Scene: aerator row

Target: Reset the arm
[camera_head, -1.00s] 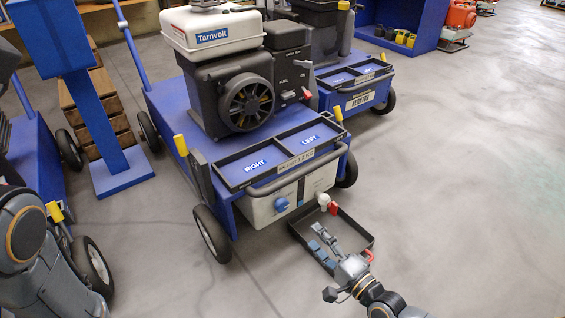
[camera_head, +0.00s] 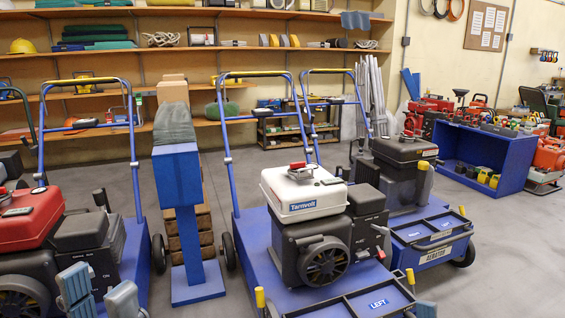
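My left gripper (camera_head: 98,288) is raised at the lower left of the head view. Its two grey-blue fingers stand apart with nothing between them, in front of the red-topped engine (camera_head: 50,235). A small grey-blue tip of my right gripper (camera_head: 426,309) shows at the bottom edge, right of the black tray marked LEFT (camera_head: 350,300). The rest of it is out of the picture, so its opening cannot be told.
Blue aerators stand in a row, the middle one with a white Tarnvolt engine top (camera_head: 303,193). A blue post (camera_head: 180,205) stands between machines. Shelves (camera_head: 190,65) line the back wall. Floor (camera_head: 500,250) is clear at right.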

